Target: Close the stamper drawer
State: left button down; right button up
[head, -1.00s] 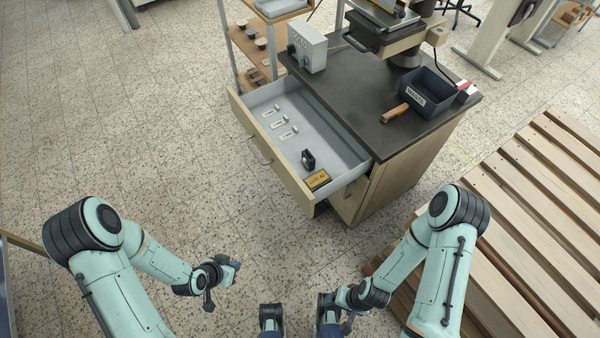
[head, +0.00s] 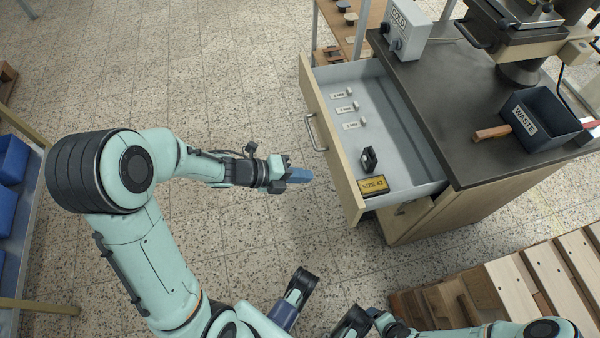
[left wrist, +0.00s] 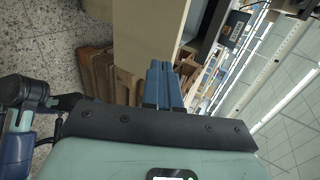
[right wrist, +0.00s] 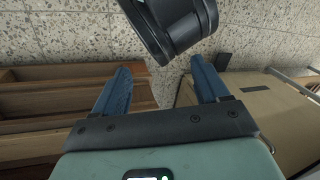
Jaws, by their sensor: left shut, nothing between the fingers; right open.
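The stamper drawer (head: 334,146) stands pulled out from the cabinet under the dark worktop, with its wooden front and metal handle (head: 316,132) facing left. Inside lie several small labelled pieces (head: 346,108), a black part (head: 369,159) and a yellow block (head: 373,186). My left gripper (head: 308,175) is shut and empty, just left of the drawer front below the handle, with a small gap that I cannot judge exactly. Its blue fingers (left wrist: 163,84) lie together in the left wrist view, before the wooden front (left wrist: 150,35). My right gripper (right wrist: 160,88) is open and empty, low near the pallet.
The worktop (head: 450,110) carries a grey control box (head: 407,30), a dark waste bin (head: 540,118) and the stamping press (head: 520,40). A wooden pallet (head: 520,280) lies at the lower right. Blue bins (head: 12,160) stand at the far left.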

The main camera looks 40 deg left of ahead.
aim_at(345, 174)
pick_arm(q)
jog(key=b+x, duration=0.1)
jog(key=x, duration=0.3)
jog(key=r+b+x, duration=0.1)
jog(key=x, duration=0.3)
jog(key=shift+w+d, duration=0.2)
jog(key=shift+w, duration=0.05)
jog(key=shift+w+d+r, duration=0.1)
jog(key=shift+w+d, duration=0.35)
jog(key=shift+w, duration=0.05)
pick_arm(e)
jog(key=shift+t+h, duration=0.3)
jog(key=shift+t, duration=0.3)
jog(key=shift+w+d+f, duration=0.35)
jog(key=shift+w+f, duration=0.1)
jog(key=shift+w, duration=0.2)
jog(key=shift+w+d+f, duration=0.3)
jog(key=shift+w+f, duration=0.15)
jog(key=shift+w, duration=0.25)
jog(key=shift+w+d+f, duration=0.35)
jog(key=shift+w+f, duration=0.1)
jog(key=shift+w, duration=0.2)
